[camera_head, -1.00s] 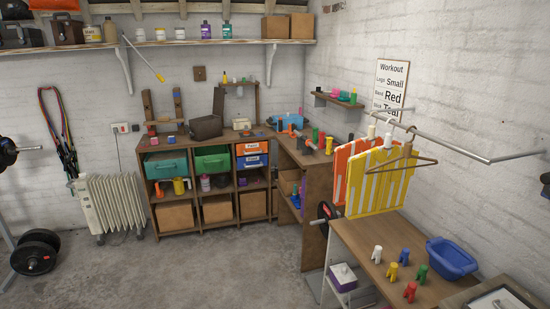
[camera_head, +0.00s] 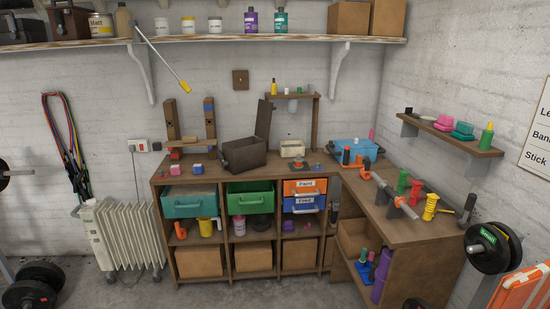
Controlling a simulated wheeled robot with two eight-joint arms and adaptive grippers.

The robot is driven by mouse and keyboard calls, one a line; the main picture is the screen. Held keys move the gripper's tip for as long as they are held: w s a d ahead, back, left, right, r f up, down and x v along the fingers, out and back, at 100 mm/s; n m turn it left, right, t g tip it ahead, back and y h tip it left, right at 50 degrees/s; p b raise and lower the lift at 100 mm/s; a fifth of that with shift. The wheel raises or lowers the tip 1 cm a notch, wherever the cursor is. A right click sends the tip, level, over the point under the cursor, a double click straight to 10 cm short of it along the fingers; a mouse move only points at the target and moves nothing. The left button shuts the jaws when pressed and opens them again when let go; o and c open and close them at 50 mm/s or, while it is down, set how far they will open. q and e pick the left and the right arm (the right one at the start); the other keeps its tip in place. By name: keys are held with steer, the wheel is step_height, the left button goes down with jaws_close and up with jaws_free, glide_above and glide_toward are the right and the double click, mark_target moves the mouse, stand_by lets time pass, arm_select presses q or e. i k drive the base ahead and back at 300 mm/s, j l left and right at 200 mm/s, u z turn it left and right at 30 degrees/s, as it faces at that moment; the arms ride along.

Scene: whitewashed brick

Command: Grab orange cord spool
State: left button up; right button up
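Several small coloured spool-like pieces stand on the right wing of the wooden workbench (camera_head: 400,232). An orange piece (camera_head: 367,170) stands behind a pale rod (camera_head: 385,186), and another small orange one (camera_head: 346,155) is near the blue box; I cannot tell which of them is the orange cord spool. A green piece (camera_head: 402,182), a red piece (camera_head: 416,191) and a yellow ribbed piece (camera_head: 430,207) stand in a row to the right of the rod. Neither of my grippers is in view.
A blue box (camera_head: 352,150) is in the bench corner. A dark open toolbox (camera_head: 244,154) sits on the back bench. A wall shelf (camera_head: 450,135) hangs at right. A weight plate (camera_head: 487,248) is at lower right. The grey floor (camera_head: 235,295) in front is partly visible.

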mark_target(298, 160)
steer(key=i+z, duration=0.1)
steer(key=i, duration=0.65)
steer(key=i+j+z, duration=0.1)
steer(key=i, duration=0.6)
steer(key=i+j+z, duration=0.1)
steer(key=i, duration=0.65)
